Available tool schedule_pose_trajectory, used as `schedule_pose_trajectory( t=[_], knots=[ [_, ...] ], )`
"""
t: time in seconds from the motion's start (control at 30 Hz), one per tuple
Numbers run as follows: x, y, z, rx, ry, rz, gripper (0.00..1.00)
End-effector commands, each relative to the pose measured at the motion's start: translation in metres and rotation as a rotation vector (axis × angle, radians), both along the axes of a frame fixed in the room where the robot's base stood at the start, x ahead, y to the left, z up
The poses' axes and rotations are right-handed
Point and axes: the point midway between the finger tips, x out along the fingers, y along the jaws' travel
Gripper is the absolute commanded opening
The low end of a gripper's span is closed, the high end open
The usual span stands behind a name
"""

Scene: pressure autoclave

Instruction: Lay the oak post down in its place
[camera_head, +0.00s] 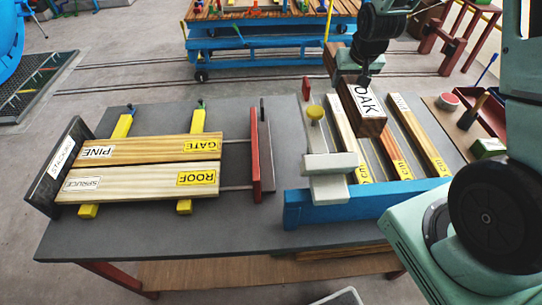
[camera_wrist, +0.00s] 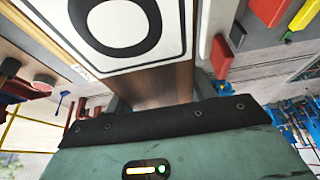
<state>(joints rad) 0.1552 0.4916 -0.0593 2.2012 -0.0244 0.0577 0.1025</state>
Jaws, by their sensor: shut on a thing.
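The dark brown oak post (camera_head: 372,125), with a white OAK label, is held above the right part of the table, seen nearly end-on. My gripper (camera_head: 364,80) is shut on it from above and behind. In the wrist view the post (camera_wrist: 160,85) fills the top middle, its label showing a large O, with my gripper (camera_wrist: 150,105) behind it. On the left, a pine post (camera_head: 130,149) labelled GATE and a spruce post (camera_head: 135,181) labelled ROOF lie side by side across two yellow bearers (camera_head: 88,211), against a dark end plate (camera_head: 60,165).
A red upright plate (camera_head: 256,160) stands right of the two posts. A blue beam (camera_head: 370,203), pale clamp block (camera_head: 330,165) with a yellow knob and several boards (camera_head: 418,135) lie below and beside the oak post. Bare grey tabletop shows at front left.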

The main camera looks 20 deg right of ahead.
Motion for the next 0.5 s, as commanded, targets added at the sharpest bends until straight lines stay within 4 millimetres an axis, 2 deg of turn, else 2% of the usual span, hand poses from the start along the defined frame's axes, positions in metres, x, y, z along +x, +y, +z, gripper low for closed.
schedule_pose_trajectory(
  t=[0.33,0.5],
  knots=[
    [0.001,0.000,-0.047,-0.001,-0.003,0.000,0.00],
    [0.001,0.000,-0.081,-0.001,-0.003,0.000,0.00]
  ],
)
